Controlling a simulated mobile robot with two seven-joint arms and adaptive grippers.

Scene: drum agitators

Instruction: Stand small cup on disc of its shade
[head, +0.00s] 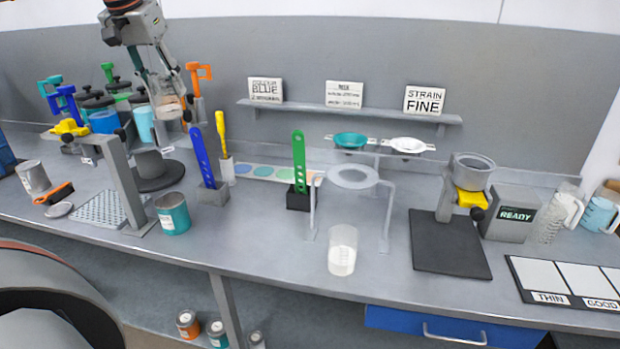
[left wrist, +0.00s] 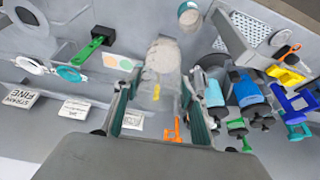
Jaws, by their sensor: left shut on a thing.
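My left gripper (head: 168,97) is shut on a small clear cup (head: 169,112) and holds it up above the back left of the bench. In the left wrist view the cup (left wrist: 160,68) sits between the two fingers, with pale beige contents showing at its far end. A pale strip with a row of coloured discs (head: 263,172) lies at the back of the bench, to the right of the gripper; blue, green and orange shades show. Part of the strip (left wrist: 118,62) shows in the left wrist view. My right gripper is not in view.
A blue paddle (head: 201,157) and a green paddle (head: 299,160) stand upright near the strip. Drums with coloured handles (head: 103,115) crowd the left. A clear beaker (head: 342,250) stands before the ring stand (head: 353,178). A teal can (head: 173,212) stands at front left.

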